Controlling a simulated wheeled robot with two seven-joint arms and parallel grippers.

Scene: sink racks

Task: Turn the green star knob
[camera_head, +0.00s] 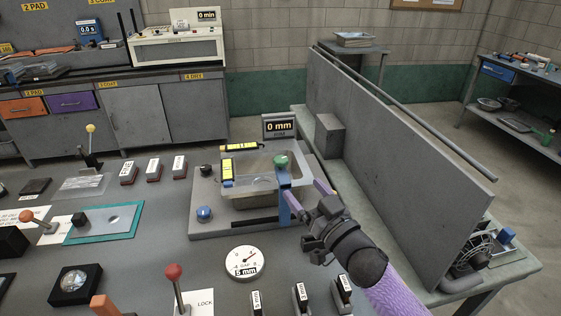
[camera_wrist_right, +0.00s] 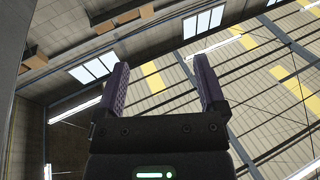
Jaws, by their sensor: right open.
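The green star knob (camera_head: 280,161) sits at the top of a blue upright (camera_head: 284,204) on the right side of a grey fixture with a clear basin (camera_head: 243,195). My right gripper (camera_head: 307,181) is just right of the blue upright in the head view, with its purple fingers apart. It appears close to the knob but not around it; the exact gap in depth cannot be told. In the right wrist view the open jaws (camera_wrist_right: 156,85) are empty, with only ceiling and windows behind, and the knob does not show there. My left gripper is not in view.
A display reading 0 mm (camera_head: 280,127) stands behind the basin. A tall grey panel (camera_head: 395,150) rises to the right of my right arm. A white dial (camera_head: 244,263), a red-ball lever (camera_head: 175,280) and several switches stand in front. A blue knob (camera_head: 204,214) is left of the basin.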

